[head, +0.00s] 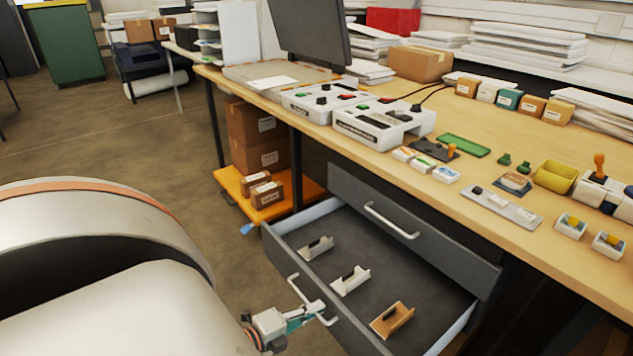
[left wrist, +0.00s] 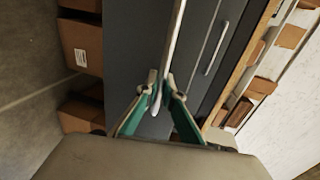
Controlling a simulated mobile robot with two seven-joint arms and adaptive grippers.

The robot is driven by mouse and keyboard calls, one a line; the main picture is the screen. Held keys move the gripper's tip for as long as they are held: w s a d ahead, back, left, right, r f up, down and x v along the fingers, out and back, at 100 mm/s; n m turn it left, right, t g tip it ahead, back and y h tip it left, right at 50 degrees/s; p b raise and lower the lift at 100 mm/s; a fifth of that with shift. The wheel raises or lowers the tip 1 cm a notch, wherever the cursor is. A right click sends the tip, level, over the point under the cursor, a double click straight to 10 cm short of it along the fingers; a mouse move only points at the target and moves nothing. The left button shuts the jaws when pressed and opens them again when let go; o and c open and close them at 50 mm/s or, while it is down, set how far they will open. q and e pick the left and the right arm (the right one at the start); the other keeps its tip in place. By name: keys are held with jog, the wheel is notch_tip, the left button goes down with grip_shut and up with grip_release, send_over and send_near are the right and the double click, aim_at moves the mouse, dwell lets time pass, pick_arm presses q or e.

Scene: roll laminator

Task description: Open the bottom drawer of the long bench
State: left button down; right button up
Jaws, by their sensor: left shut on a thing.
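The long bench (head: 530,232) has a wooden top with grey drawers under it. The bottom drawer (head: 345,325) is pulled out well clear of the bench, and its inside shows. My left gripper (head: 318,310) is shut on the white bar handle (head: 303,292) on the bottom drawer's front. In the left wrist view the fingertips (left wrist: 160,90) close around this handle. The upper drawer (head: 410,220) is shut, with its own white handle (head: 390,221). My right gripper is not in view.
The open drawer holds two pale holders (head: 350,281) and a brown one (head: 392,319). Cardboard boxes (head: 255,135) stand on an orange platform (head: 285,190) left of the drawer. Control boxes (head: 385,122) and small items cover the bench top. Floor (head: 130,140) is clear farther left.

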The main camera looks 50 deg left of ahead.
pick_arm(q)
jog(key=c, duration=2.5)
grip_release()
jog(key=v, duration=1.2)
